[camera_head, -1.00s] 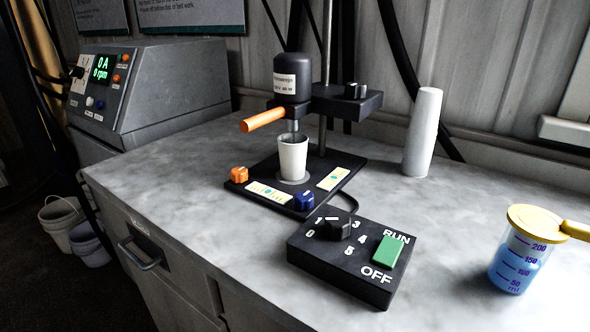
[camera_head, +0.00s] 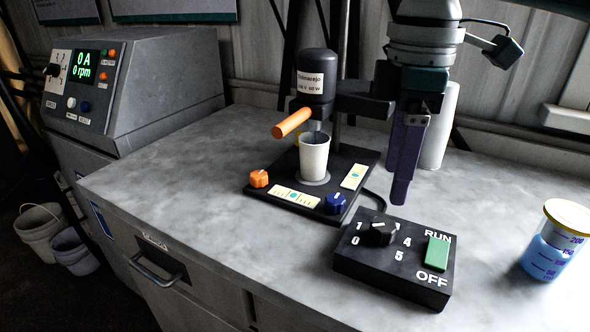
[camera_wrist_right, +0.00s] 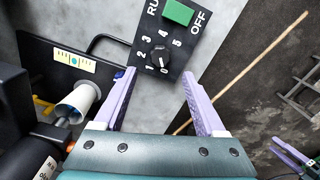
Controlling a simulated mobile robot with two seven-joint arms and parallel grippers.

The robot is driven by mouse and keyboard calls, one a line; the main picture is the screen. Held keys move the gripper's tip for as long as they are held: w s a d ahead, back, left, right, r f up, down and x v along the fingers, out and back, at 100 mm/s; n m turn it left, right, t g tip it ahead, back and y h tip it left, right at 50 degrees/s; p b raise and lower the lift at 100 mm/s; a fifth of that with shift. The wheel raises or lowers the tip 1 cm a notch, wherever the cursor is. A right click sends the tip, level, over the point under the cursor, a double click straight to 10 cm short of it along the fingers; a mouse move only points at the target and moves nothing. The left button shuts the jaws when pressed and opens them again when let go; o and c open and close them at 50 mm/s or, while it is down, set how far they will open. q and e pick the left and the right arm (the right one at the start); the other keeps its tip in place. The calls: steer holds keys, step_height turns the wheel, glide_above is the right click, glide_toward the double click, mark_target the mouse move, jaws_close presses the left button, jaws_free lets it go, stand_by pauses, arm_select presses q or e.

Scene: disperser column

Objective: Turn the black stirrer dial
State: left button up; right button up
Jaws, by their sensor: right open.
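The black stirrer dial (camera_head: 382,235) sits on a black control box (camera_head: 352,262) with printed numbers and a green RUN/OFF switch (camera_head: 437,251). The dial also shows in the right wrist view (camera_wrist_right: 159,56); its exact setting is hard to read. My right gripper (camera_head: 401,198) hangs above and behind the box in the head view, fingers pointing down. In the wrist view its purple fingers (camera_wrist_right: 158,73) are open and empty, with the dial beyond the gap and apart from them. Purple fingers at the lower right, apparently my left gripper (camera_wrist_right: 290,155), are too small and partly cut off to judge.
The disperser (camera_head: 316,85) with an orange handle stands behind, a white cup (camera_head: 313,155) on its base. A white cylinder (camera_head: 438,140) is partly hidden behind my right gripper. A yellow-lidded beaker (camera_head: 556,240) stands at right. The counter's front left is clear.

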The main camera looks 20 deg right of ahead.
mark_target(385, 224)
step_height(385, 224, down, 8)
steer(key=shift+f+b, duration=0.2)
steer(key=shift+b, duration=0.2)
steer(key=shift+c, duration=0.3)
jaws_close()
